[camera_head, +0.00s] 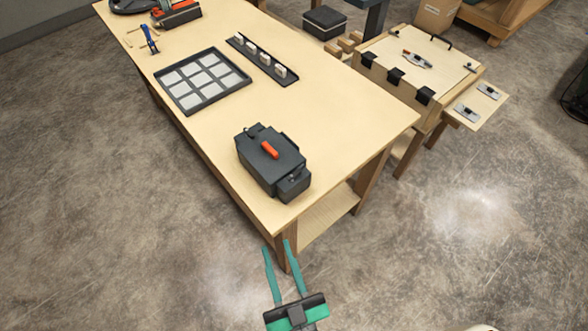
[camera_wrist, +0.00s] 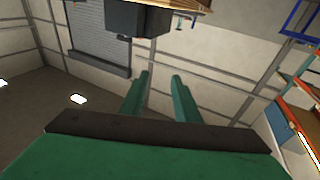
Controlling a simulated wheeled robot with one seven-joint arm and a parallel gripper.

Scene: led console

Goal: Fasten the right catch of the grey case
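The dark grey case (camera_head: 272,165) with an orange handle (camera_head: 269,149) sits shut-looking on the near end of the wooden table (camera_head: 330,120). A smaller block (camera_head: 293,185) juts from its near right side. The right catch cannot be made out at this size. My gripper (camera_head: 277,245) is below and in front of the case, beyond the table's near corner, apart from both. Its two green fingers are spread and empty. In the wrist view my gripper (camera_wrist: 160,76) shows the same gap, with a dark box, apparently the case (camera_wrist: 138,18), at the top edge.
A dark tray of pale squares (camera_head: 203,81) and a black strip with white pieces (camera_head: 262,60) lie farther back on the table. The concrete floor around my gripper is clear.

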